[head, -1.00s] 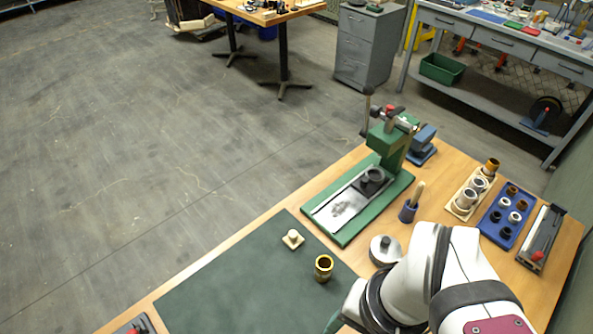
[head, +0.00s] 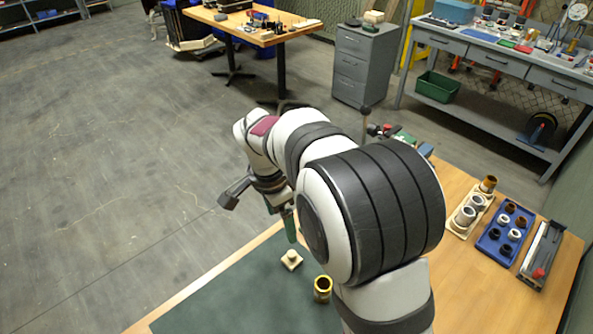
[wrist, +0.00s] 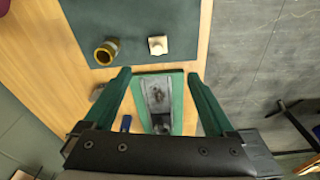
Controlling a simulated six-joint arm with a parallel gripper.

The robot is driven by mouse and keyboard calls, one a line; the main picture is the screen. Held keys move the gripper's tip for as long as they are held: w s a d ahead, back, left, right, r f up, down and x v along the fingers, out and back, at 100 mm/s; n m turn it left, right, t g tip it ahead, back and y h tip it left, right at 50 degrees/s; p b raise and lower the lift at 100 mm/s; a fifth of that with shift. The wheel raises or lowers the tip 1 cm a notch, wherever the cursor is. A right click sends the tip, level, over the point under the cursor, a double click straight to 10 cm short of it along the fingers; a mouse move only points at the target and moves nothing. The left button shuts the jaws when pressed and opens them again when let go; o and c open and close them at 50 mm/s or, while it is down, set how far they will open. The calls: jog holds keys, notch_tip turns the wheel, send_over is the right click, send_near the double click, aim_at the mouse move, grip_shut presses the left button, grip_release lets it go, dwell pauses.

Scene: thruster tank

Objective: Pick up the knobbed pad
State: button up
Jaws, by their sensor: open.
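The knobbed pad (head: 291,261) is a small pale square block with a round knob on top. It sits on the dark green mat (head: 235,295), and it also shows in the wrist view (wrist: 157,46) near the top middle. My gripper (wrist: 158,76) has two green fingers spread apart with nothing between them. In the head view one green fingertip (head: 290,226) shows above and behind the pad, apart from it. In the wrist view the pad lies beyond the fingertips.
A brass ring (head: 322,289) stands on the mat close to the pad, also in the wrist view (wrist: 106,52). A green press (wrist: 176,108) lies below my fingers in the wrist view. A blue tray (head: 505,235) of rings stands right. My arm hides part of the table.

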aim_at(291, 253)
jog(key=f, duration=0.5)
jog(key=d+f, duration=0.1)
jog(key=f, duration=0.4)
jog(key=w+d+f, duration=0.1)
jog(key=f, duration=0.4)
jog(key=shift+f, duration=0.25)
jog(key=c, duration=1.4)
